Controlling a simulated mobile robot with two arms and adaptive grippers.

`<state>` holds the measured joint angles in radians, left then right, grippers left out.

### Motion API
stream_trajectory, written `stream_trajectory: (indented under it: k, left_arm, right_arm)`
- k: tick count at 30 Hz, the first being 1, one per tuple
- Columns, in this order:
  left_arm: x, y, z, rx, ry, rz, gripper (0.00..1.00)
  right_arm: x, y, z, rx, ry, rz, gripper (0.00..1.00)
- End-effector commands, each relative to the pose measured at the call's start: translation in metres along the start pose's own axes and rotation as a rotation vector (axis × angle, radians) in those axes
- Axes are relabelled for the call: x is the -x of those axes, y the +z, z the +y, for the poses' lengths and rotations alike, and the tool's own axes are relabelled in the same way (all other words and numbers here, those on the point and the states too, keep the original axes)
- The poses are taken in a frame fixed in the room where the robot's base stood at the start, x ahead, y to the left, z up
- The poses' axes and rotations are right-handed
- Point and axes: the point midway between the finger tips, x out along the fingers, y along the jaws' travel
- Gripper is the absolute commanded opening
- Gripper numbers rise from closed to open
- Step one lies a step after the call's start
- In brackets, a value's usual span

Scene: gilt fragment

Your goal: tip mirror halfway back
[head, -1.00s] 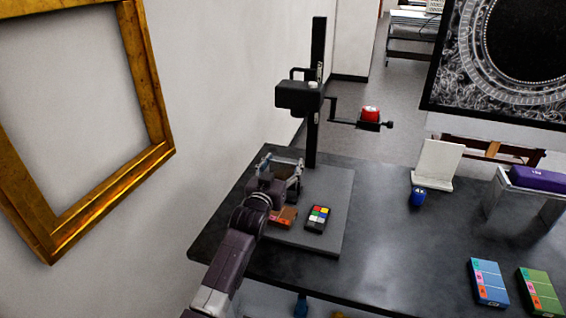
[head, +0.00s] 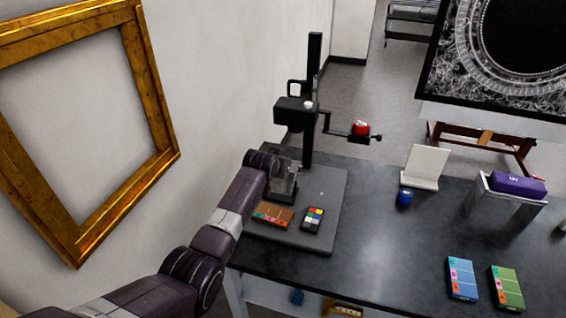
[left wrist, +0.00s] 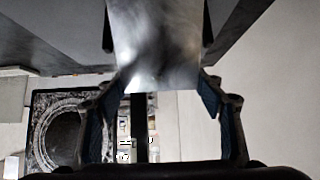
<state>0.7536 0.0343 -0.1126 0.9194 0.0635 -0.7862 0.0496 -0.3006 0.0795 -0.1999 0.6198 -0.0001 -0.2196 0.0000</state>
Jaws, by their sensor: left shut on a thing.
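The mirror is a small shiny silvery panel (head: 285,181) above a dark base (head: 282,196) at the back left of the grey board. In the left wrist view the mirror (left wrist: 157,40) reaches from the top edge down between the fingers, blurred and reflective. My left gripper (left wrist: 162,86) is shut on the mirror, with one finger at each side edge. In the head view my left wrist hides most of the fingers, and the mirror's exact tilt is hard to tell. My right gripper is not in view.
The black column (head: 310,120) rises behind the mirror, its side arm carrying a red object (head: 361,128). A brown box (head: 272,214) and a colour chart (head: 313,219) lie in front on the grey board (head: 330,200). A gilt frame (head: 158,100) hangs left. The table's middle is clear.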

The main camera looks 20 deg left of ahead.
Motion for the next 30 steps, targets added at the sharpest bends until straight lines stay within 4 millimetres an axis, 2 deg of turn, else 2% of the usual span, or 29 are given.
stream_trajectory:
  k: [9, 22, 23, 27, 30]
  left_arm:
    - [-0.0045, 0.0003, 0.0005, 0.000, 0.001, -0.084, 0.38]
    - [-0.0050, 0.0014, 0.0008, 0.000, 0.001, -0.093, 0.38]
    - [-0.0050, 0.0014, 0.0008, 0.000, 0.001, -0.093, 0.65]
    - [-0.0050, 0.0012, 0.0007, 0.000, 0.001, -0.092, 0.80]
    - [-0.0049, 0.0009, 0.0006, 0.000, 0.001, -0.091, 0.81]
  right_arm:
    - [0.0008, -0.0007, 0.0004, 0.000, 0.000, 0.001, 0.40]
    - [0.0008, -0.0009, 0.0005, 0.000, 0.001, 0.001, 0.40]
    - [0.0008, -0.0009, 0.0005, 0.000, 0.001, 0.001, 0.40]
    - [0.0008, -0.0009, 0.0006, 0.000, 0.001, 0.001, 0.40]
    - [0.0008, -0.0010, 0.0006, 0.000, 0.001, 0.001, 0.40]
